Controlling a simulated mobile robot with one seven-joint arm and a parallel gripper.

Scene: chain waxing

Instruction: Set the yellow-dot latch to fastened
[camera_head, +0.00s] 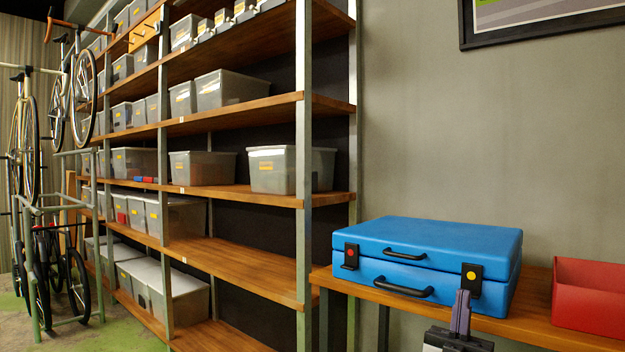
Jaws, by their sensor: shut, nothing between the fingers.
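A closed blue case (440,243) lies on the wooden bench, its front facing me. The yellow-dot latch (472,274) is a black plate with a yellow dot at the right of the case front, near the lid seam. I cannot tell whether it is fastened. The red-dot latch (351,256) is at the left of the front; its lower end seems to stick out a little. My gripper (461,297) points upward in front of the case, just below the yellow-dot latch. Its fingers are together and empty. Whether they touch the latch cannot be told.
Two black handles, one on the lid (405,254) and one on the lower half (403,287), lie between the latches. A red open bin (590,308) stands right of the case on the bench (530,325). Shelving with grey boxes (290,168) stands at the left.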

